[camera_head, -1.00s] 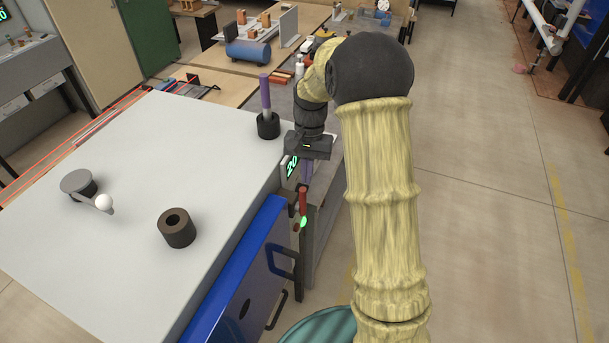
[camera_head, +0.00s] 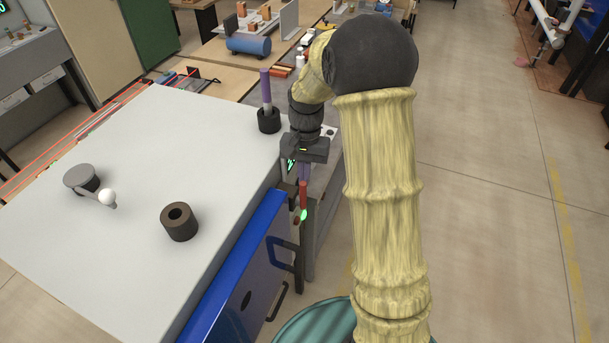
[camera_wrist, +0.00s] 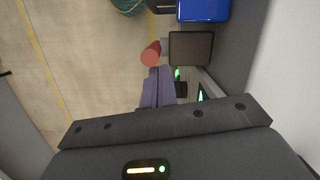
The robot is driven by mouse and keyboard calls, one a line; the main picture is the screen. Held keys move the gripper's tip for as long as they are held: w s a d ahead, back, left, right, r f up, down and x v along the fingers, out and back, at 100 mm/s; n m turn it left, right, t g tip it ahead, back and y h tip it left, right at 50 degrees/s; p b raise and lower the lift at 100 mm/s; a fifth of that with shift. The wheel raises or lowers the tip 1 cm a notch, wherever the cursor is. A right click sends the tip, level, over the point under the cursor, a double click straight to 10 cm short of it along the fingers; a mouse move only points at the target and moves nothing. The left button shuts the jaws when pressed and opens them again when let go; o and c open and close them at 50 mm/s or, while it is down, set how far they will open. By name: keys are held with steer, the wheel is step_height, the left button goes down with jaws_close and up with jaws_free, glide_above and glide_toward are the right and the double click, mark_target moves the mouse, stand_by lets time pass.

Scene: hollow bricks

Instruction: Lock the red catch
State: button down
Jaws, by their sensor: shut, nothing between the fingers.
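The red catch (camera_head: 303,195) is a short red bar on the side of the grey-topped cabinet (camera_head: 140,220), near its blue door (camera_head: 235,275). In the wrist view its round red end (camera_wrist: 150,54) shows beside a dark brown block (camera_wrist: 191,48). My gripper (camera_head: 303,175) is shut and empty, with purple fingers pointing down just above the catch. In the wrist view the fingertips (camera_wrist: 157,75) lie close to the red end. I cannot tell whether they touch it.
A green light (camera_head: 304,215) glows below the catch, and a dark handle (camera_head: 284,262) sticks out of the blue door. On the cabinet top stand a hollow dark cylinder (camera_head: 180,222), a purple-topped post (camera_head: 266,95) and a grey crank with a white knob (camera_head: 107,197). Floor to the right is open.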

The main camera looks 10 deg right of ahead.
steer(key=shift+s, duration=0.25)
steer(key=shift+s+t+b, duration=0.15)
steer(key=shift+t+b, duration=0.15)
steer(key=shift+b, duration=0.1)
